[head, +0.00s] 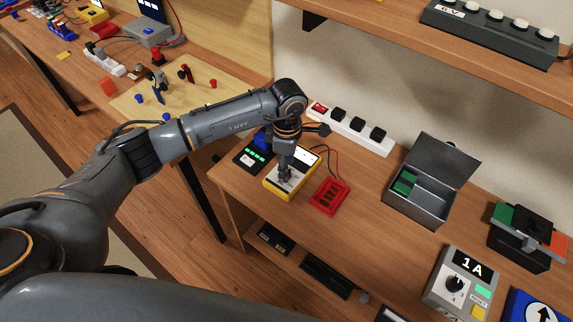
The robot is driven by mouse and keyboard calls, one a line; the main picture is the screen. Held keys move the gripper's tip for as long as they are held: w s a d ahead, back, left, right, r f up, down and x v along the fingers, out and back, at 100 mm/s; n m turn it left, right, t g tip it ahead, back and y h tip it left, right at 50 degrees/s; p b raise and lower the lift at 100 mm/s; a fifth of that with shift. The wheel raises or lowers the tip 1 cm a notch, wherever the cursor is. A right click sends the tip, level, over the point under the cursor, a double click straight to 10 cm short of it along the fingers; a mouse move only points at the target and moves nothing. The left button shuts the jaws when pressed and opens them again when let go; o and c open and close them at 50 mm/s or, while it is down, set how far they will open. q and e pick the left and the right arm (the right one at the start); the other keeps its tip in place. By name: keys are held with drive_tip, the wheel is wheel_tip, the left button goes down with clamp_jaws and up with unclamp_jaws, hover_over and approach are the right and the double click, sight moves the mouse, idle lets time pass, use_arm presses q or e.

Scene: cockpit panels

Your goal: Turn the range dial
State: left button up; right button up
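A yellow-cased meter (272,187) with a light face and a bright screen lies on the wooden bench, in the middle of the head view. My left arm reaches in from the left. Its gripper (284,176) points down over the lower part of the meter's face, where it touches or nearly touches it. The fingers look close together, but they are too small to tell open from shut. They hide the range dial, so its setting cannot be read. My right gripper is not in view.
A red tray-like piece (329,197) with cables lies right of the meter. A dark device with green lights (252,156) is to its left. A power strip (350,128) and an open metal box (421,195) stand behind and right. A grey "1A" box (440,284) with a knob is farther right.

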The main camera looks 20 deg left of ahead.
use_arm(q)
drive_tip(key=shift+f, duration=0.8)
clamp_jaws()
drive_tip(key=shift+f+n+b, duration=0.15)
drive_tip(key=shift+n+b, duration=0.45)
drive_tip(key=shift+b, duration=0.05)
drive_tip(key=shift+n, duration=0.4)
drive_tip(key=shift+r, duration=0.2)
unclamp_jaws()
